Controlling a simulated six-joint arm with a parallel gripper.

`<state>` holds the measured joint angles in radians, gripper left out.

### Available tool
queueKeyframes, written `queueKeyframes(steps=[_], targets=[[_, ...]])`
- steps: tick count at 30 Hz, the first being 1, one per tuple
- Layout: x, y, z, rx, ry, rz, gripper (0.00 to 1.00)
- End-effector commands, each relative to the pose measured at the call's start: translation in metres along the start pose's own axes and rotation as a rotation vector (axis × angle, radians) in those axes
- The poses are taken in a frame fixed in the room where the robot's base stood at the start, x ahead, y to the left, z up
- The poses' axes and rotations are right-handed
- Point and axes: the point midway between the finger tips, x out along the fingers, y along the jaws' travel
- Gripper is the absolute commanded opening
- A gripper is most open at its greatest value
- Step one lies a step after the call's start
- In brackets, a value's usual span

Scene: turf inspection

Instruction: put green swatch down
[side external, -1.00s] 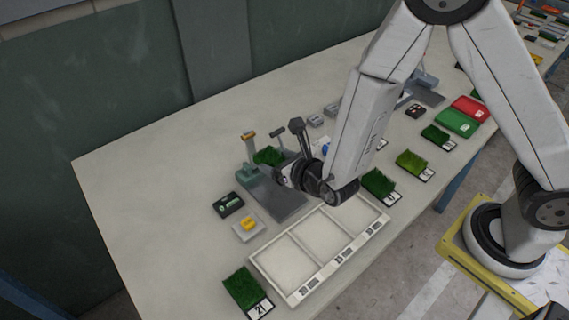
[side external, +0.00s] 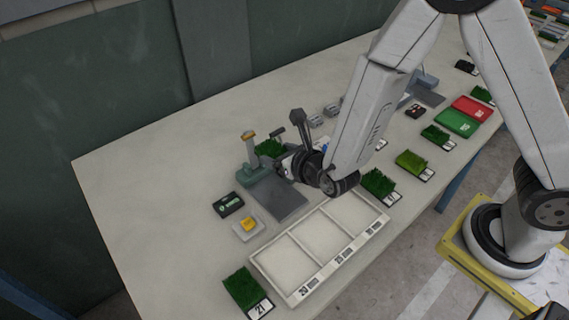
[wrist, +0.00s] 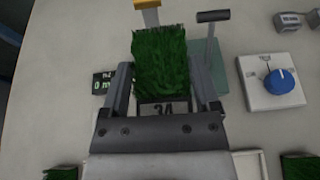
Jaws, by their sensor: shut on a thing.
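The green swatch (side external: 270,148) is a tuft of grass-like turf with a label reading 24. In the wrist view the swatch (wrist: 160,62) sits between the two fingers of my gripper (wrist: 162,84), which is shut on it. In the side view my gripper (side external: 284,160) is beside the green post stand (side external: 249,163) with the grey plate (side external: 281,203). The swatch shows behind the plate, partly hidden by the gripper. I cannot tell how high it is above the table.
A white three-compartment tray (side external: 293,297) lies empty in front, with a swatch labelled 21 (side external: 244,290) left of it. More swatches (side external: 411,161) lie to the right. A black display box (side external: 228,204), a yellow item (side external: 248,224) and a blue-knob box (wrist: 284,88) are near. The back left table is clear.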

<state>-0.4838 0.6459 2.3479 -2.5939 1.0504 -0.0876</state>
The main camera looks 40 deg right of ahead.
Motion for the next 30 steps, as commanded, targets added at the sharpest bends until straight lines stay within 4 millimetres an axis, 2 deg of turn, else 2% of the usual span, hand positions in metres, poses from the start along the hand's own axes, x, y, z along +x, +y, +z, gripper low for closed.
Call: queueKeyframes(steps=[11,21,30], targets=[[0.002,-0.049,0.062,0.041,-0.005,-0.119,0.16],[-0.011,-0.104,0.121,0.085,-0.002,-0.215,0.16],[-0.023,-0.129,0.146,0.108,-0.001,-0.250,0.16]])
